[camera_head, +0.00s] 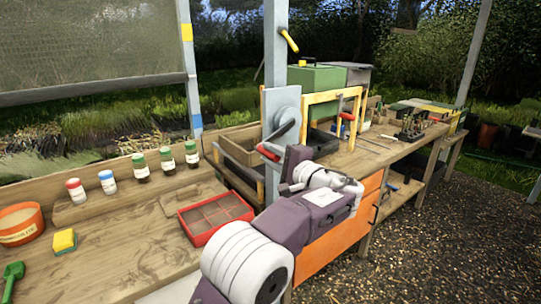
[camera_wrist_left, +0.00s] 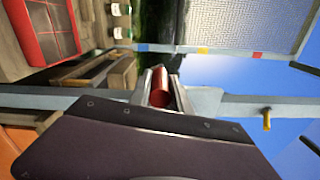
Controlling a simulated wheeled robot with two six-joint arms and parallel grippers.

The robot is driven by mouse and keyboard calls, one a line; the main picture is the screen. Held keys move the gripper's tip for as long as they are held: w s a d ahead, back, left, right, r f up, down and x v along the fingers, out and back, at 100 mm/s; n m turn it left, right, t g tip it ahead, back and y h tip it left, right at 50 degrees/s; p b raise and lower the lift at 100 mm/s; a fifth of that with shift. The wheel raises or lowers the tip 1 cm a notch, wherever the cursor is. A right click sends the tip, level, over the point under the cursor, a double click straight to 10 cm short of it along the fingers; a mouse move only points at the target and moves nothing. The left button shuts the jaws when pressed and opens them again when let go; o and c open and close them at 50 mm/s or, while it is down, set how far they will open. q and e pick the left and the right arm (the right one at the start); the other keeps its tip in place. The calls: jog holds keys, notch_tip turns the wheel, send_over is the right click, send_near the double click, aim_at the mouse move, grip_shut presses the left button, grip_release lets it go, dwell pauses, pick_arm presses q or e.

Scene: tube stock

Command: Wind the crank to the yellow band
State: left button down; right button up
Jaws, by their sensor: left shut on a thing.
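The crank (camera_head: 286,122) sits on a grey plate on the upright post, its arm slanting down to a red handle (camera_head: 266,152). My left gripper (camera_head: 277,158) is shut on that handle, which also shows between the fingers in the left wrist view (camera_wrist_left: 160,97). The mesh screen (camera_head: 90,38) hangs at the left, its bottom bar (camera_head: 90,90) across the far side. The yellow band (camera_head: 187,32) is on the side post, above the bar's end. A blue band (camera_head: 195,121) is below it. The wrist view also shows a red band (camera_wrist_left: 257,55). My right gripper is out of view.
The bench holds a red tray (camera_head: 215,232), several capped jars (camera_head: 167,160), an orange pot (camera_head: 20,238) and a yellow sponge (camera_head: 64,241). A wooden crate (camera_head: 240,148) and yellow frame (camera_head: 333,97) stand near the crank. A yellow-handled tool (camera_head: 289,40) hangs on the post.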

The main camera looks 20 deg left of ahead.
pick_arm(q)
jog(key=c, duration=1.2)
grip_release()
jog(key=shift+a+f, duration=0.1)
jog(key=shift+f, duration=0.05)
jog(key=v, duration=0.9)
